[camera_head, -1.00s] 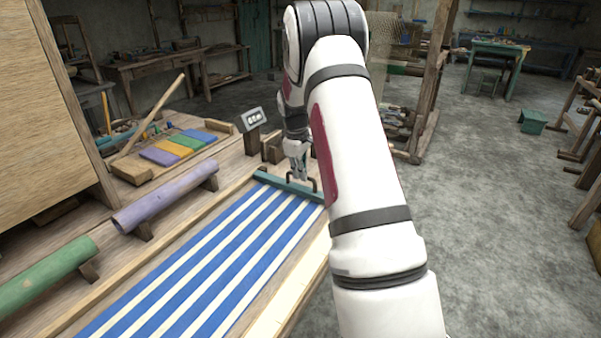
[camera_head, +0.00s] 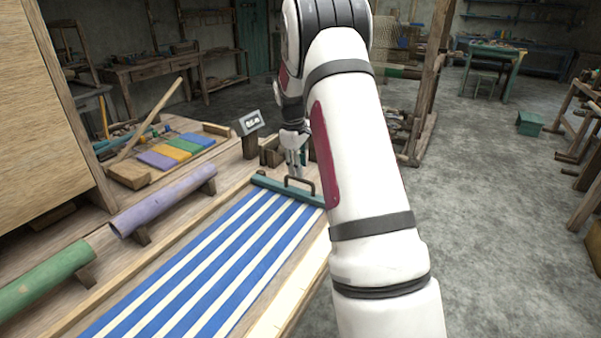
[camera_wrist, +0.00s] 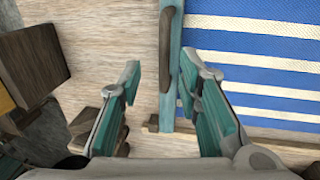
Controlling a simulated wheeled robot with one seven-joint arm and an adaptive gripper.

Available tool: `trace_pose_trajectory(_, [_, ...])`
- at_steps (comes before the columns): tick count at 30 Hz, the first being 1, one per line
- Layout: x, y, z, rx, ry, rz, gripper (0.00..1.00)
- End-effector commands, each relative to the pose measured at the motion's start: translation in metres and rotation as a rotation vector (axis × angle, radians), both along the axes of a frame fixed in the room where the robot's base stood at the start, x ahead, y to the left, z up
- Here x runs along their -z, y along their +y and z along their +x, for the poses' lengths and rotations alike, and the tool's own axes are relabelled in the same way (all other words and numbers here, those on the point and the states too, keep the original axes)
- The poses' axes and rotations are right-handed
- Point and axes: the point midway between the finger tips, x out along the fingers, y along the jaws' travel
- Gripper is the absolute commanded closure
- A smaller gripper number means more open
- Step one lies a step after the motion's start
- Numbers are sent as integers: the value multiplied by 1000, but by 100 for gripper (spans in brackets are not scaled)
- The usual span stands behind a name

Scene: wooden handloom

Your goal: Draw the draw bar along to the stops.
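The draw bar (camera_head: 275,188) is a teal bar across the far end of the blue-and-white striped cloth (camera_head: 215,255), with a dark raised handle (camera_head: 301,181). In the wrist view the bar (camera_wrist: 171,110) and handle (camera_wrist: 166,50) run up the picture, cloth on the right. My gripper (camera_head: 293,170) is open and empty above the bar, near the handle. Its teal fingers (camera_wrist: 163,95) stand apart on either side of the bar's line, not closed on the handle. Brown wooden blocks (camera_head: 268,154), perhaps the stops, stand beyond the bar; in the wrist view bare wood separates a block (camera_wrist: 32,65) from it.
A small grey display (camera_head: 249,122) stands on a post left of the blocks. Purple (camera_head: 165,200) and green (camera_head: 45,275) rolls lie along the left side. A wooden post frame (camera_head: 425,90) stands behind my arm.

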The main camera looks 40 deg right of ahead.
Motion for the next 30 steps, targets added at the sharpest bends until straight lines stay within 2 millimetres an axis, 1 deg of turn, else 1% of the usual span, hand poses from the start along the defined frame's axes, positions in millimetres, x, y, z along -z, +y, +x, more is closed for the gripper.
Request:
trace_pose_trajectory(1, [-13, 2, 0, -1, -4, -3, 69])
trace_pose_trajectory(6, [-46, 8, -2, -1, -4, -3, 69])
trace_pose_trajectory(9, [-61, 10, -3, 0, -3, -2, 69])
trace_pose_trajectory(12, [-71, 12, -4, 0, -2, -3, 69])
trace_pose_trajectory(15, [-78, 13, -4, 0, -2, -3, 69])
trace_pose_trajectory(18, [-80, 14, -5, 0, -2, -2, 69])
trace_pose_trajectory(30, [-79, 14, -5, 0, -2, -2, 69])
